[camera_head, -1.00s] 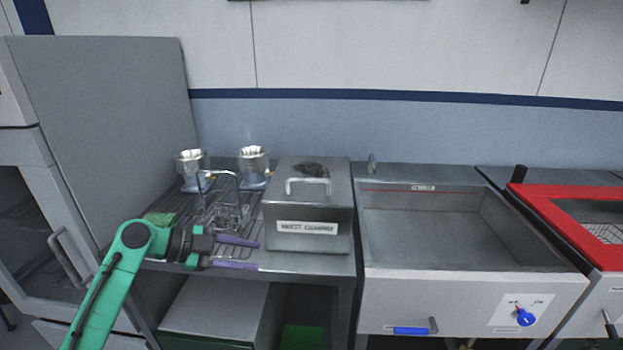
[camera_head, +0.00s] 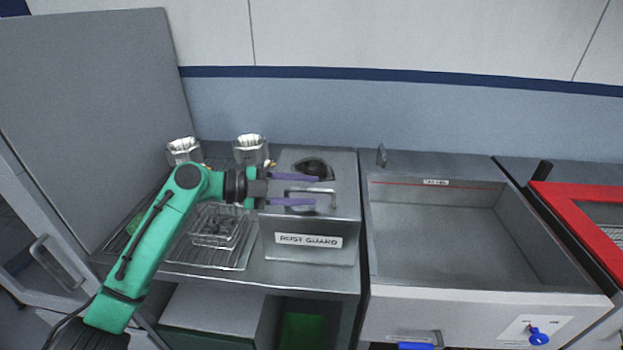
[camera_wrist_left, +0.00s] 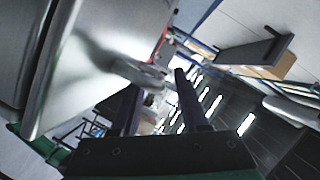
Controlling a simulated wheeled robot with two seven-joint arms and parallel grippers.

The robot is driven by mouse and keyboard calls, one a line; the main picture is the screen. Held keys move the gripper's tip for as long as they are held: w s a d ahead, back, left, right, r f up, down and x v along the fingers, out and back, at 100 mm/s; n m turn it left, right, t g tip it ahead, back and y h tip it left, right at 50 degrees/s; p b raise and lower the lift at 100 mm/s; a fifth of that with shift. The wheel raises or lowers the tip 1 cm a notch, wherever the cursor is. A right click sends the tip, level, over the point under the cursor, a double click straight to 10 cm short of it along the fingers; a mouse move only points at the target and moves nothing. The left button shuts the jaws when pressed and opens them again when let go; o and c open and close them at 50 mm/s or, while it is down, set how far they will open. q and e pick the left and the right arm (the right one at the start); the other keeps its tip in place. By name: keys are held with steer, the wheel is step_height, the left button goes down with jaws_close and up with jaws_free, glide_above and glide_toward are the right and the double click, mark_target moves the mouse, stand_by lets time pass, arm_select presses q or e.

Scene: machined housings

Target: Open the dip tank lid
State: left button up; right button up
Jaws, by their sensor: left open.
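The dip tank is a grey metal box (camera_head: 310,250) labelled "RUST GUARD", with its lid (camera_head: 338,162) lying shut on top. A light metal handle (camera_head: 332,199) arches over the lid. My left gripper (camera_head: 308,191) is open, reaching in from the left, its purple fingers over the lid at the handle. In the left wrist view the handle (camera_wrist_left: 140,73) shows between or just beyond the two dark fingers (camera_wrist_left: 160,98); I cannot tell whether they touch it. My right gripper is not in view.
Two metal housings (camera_head: 250,150) stand behind on the left. A wire basket (camera_head: 218,228) sits on the rack left of the tank. An open sink-like basin (camera_head: 440,235) is to the right, then a red-framed unit (camera_head: 570,205). A grey panel (camera_head: 95,110) stands at far left.

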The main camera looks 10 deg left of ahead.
arm_select(q)
steer(key=shift+w+d, duration=0.1)
steer(key=shift+d, duration=0.7)
steer(key=shift+f, duration=0.15)
jaws_close()
stand_by(0.6)
